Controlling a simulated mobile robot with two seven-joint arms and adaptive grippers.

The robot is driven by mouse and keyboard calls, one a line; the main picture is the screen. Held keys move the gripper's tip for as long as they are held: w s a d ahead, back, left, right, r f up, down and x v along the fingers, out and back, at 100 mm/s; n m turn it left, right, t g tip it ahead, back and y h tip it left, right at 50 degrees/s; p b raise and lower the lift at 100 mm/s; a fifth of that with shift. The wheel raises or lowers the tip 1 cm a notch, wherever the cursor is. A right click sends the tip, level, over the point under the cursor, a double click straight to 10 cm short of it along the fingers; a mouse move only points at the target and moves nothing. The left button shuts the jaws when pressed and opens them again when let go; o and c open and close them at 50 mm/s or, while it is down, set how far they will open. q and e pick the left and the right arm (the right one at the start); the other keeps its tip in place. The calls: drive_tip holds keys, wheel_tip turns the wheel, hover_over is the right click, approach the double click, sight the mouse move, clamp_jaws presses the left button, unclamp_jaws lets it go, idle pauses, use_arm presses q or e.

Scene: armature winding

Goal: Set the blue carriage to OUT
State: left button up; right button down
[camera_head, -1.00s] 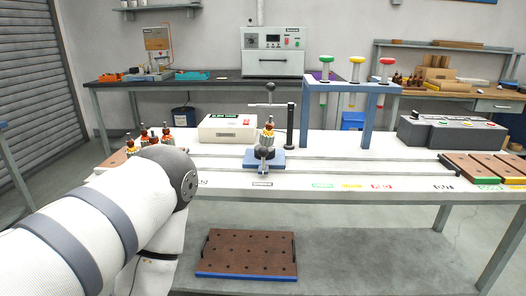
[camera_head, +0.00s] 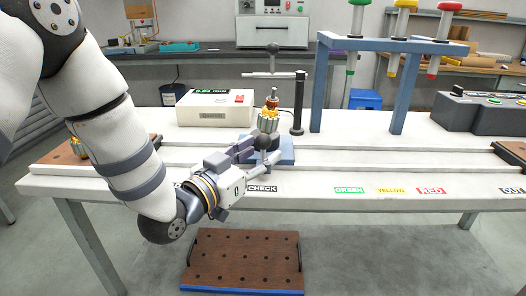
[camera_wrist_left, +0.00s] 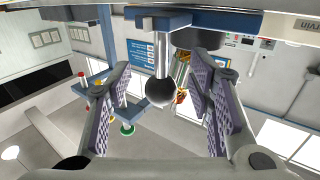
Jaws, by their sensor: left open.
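The blue carriage (camera_head: 287,157) sits on the bench rails behind the CHECK label (camera_head: 262,188), carrying an armature (camera_head: 270,116) upright with copper and yellow-green parts. A dark ball knob (camera_head: 263,142) on a light stem stands at the carriage's front. My left gripper (camera_head: 249,148) reaches in from the front left, its fingers open at the knob. In the left wrist view, the knob (camera_wrist_left: 161,91) lies between the two padded fingers, with gaps showing on both sides. The OUT label (camera_head: 512,190) is at the far right of the bench edge. My right gripper is out of view.
GREEN (camera_head: 349,190), YELLOW (camera_head: 391,190) and RED (camera_head: 430,190) labels line the front edge. A blue frame (camera_head: 318,90) with coloured-capped tools stands over the rails. A black post (camera_head: 298,105) stands behind the carriage. A brown tray (camera_head: 245,255) lies below.

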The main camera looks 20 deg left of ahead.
use_arm(q)
drive_tip(key=shift+x, duration=1.05)
clamp_jaws()
